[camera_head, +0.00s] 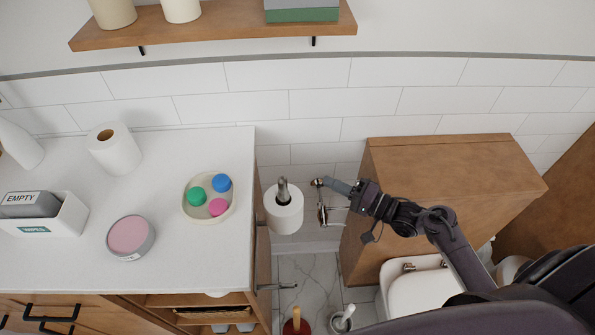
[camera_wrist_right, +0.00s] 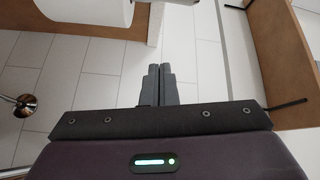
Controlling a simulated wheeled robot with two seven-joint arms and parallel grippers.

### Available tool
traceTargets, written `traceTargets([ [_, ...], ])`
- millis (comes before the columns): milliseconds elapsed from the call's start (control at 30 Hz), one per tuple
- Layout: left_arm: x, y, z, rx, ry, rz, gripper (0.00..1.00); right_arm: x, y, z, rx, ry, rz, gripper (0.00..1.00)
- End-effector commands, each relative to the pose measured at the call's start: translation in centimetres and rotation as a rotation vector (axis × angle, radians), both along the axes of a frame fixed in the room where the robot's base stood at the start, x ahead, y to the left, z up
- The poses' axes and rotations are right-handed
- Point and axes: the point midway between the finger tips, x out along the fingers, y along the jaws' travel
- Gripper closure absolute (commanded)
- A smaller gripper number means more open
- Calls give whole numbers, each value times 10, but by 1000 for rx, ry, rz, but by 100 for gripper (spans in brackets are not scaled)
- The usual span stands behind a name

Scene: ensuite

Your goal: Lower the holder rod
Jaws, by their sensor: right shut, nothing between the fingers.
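A white toilet roll (camera_head: 288,221) sits in the gap between the counter and the wooden cabinet. The metal holder rod (camera_head: 282,188) sticks up out of the roll's core. A chrome fitting (camera_head: 322,214) stands just right of the roll, with a round end at its top. My right gripper (camera_head: 328,183) comes in from the right, its fingertips at or very near that round end; I cannot tell whether they touch. In the right wrist view its fingers (camera_wrist_right: 158,84) are together and empty. The roll (camera_wrist_right: 88,10) shows there at the upper left. My left gripper is out of view.
The wooden cabinet (camera_head: 440,165) stands close under my right arm, with the toilet (camera_head: 420,292) in front. The white counter (camera_head: 75,255) at left carries a paper roll (camera_head: 115,152) and a tray (camera_head: 187,211) of coloured discs. A plunger (camera_head: 296,324) stands on the floor below.

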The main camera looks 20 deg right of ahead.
Motion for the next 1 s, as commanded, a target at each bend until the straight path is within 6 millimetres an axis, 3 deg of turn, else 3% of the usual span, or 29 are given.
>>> traceTargets([
  [67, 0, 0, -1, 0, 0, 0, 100, -2, 3, 24, 57, -10, 47, 100],
  [167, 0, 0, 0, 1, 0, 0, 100, -1, 7, 36, 89, -11, 70, 100],
  [733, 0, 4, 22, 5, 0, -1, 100, 70, 76, 48, 91, -11, 69, 100],
  [1000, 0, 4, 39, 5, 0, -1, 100, 38, 89, 40, 89, -8, 68, 100],
])
